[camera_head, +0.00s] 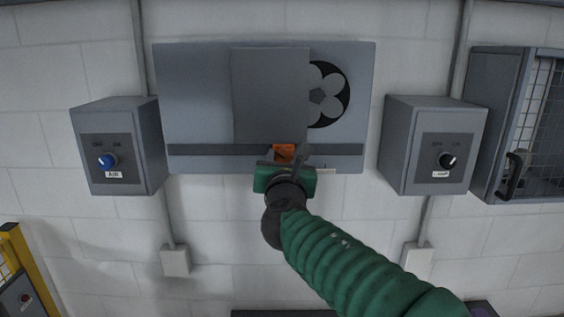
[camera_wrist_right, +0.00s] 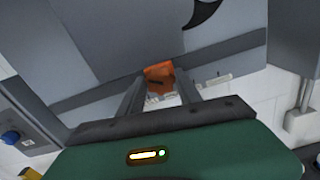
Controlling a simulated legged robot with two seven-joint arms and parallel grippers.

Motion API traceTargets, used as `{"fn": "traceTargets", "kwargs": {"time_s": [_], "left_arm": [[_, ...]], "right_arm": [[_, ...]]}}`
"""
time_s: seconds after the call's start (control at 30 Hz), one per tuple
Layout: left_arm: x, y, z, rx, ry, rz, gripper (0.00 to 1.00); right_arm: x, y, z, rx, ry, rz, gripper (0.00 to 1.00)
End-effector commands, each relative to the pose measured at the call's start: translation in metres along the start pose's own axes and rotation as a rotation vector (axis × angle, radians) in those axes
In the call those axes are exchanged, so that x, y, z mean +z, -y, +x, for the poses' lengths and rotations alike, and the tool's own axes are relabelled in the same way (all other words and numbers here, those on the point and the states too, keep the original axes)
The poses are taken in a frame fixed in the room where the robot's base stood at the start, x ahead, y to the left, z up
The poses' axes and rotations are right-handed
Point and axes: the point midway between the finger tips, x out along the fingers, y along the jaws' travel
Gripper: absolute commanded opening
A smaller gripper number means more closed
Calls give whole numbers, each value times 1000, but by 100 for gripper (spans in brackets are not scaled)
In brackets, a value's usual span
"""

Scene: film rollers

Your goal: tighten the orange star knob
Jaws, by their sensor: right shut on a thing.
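The orange star knob (camera_head: 284,153) sits at the lower edge of a grey sliding plate, on the dark rail of the wall panel. It also shows in the right wrist view (camera_wrist_right: 159,76), between the fingers. My right gripper (camera_head: 288,158) comes from below and is shut on the knob. In the right wrist view its two fingers (camera_wrist_right: 160,90) reach up on either side of the knob. Part of the knob is hidden by the fingers in the head view. My left gripper is not in view.
The grey plate (camera_head: 270,95) partly covers a round fan opening (camera_head: 330,94). A box with a blue AIR knob (camera_head: 108,160) hangs at left, and a LAMP box (camera_head: 434,145) at right. A cabinet with a mesh door (camera_head: 532,130) is at far right. Bare wall lies below the panel.

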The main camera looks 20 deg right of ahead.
Motion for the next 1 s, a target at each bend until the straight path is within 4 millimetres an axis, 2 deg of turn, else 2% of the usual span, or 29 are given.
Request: {"fn": "traceTargets", "kwargs": {"time_s": [0.03,0.27,0.6,1.0], "left_arm": [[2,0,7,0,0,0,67],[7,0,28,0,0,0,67],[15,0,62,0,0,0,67],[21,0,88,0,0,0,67]], "right_arm": [[-7,2,1,-3,-5,19,0],[-10,1,1,-3,-5,173,0],[-11,-1,1,-3,-6,491,0],[-8,-2,1,-3,-7,804,0]]}}
